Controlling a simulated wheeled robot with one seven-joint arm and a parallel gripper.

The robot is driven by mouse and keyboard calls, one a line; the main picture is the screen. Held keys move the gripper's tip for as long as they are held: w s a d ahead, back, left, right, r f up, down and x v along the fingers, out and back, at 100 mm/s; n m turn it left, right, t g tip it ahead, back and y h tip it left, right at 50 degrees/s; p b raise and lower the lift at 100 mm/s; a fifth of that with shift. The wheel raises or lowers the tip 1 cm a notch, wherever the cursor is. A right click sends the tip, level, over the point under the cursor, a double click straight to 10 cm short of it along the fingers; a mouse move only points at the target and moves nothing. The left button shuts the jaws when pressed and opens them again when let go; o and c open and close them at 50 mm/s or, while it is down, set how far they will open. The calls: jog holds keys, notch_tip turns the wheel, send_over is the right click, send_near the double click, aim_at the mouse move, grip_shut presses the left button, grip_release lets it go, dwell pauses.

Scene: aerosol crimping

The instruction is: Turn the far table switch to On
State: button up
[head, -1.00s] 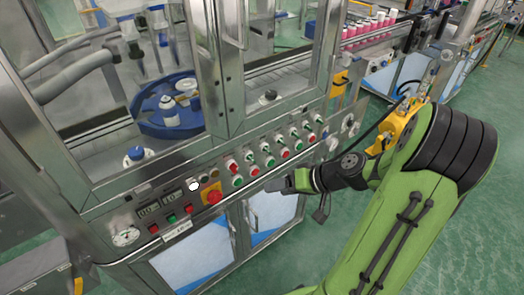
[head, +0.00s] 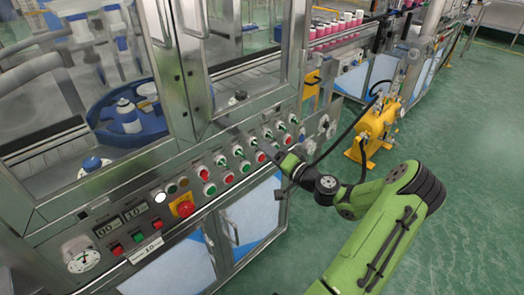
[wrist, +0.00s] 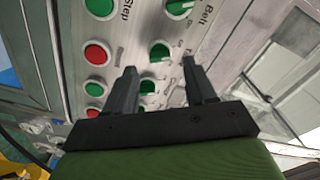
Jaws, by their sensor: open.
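The front control panel (head: 200,207) of the machine carries a row of green rotary switches. One green switch (wrist: 160,52) shows between my fingertips in the wrist view. Another green switch (wrist: 148,86) lies below it, and one labelled "Belt" (wrist: 180,6) lies above. The label of the switch between the fingers is unreadable, so I cannot tell which switch is the far table one, or its setting. My gripper (wrist: 159,64) is open, its two fingers pointing at the panel. In the head view my gripper (head: 262,146) is at the panel's right part and hides some controls.
Red buttons (wrist: 97,53) and green buttons sit beside the switches. A red emergency stop (head: 185,208) on a yellow plate and a pressure gauge (head: 82,257) are further left. Glass doors (head: 235,55) rise above the panel. A yellow tank (head: 376,128) stands on the open green floor at right.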

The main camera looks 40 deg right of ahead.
aim_at(256, 144)
jog(key=w, duration=0.3)
jog(key=shift+w, duration=0.2)
jog(key=shift+c, duration=0.3)
grip_shut()
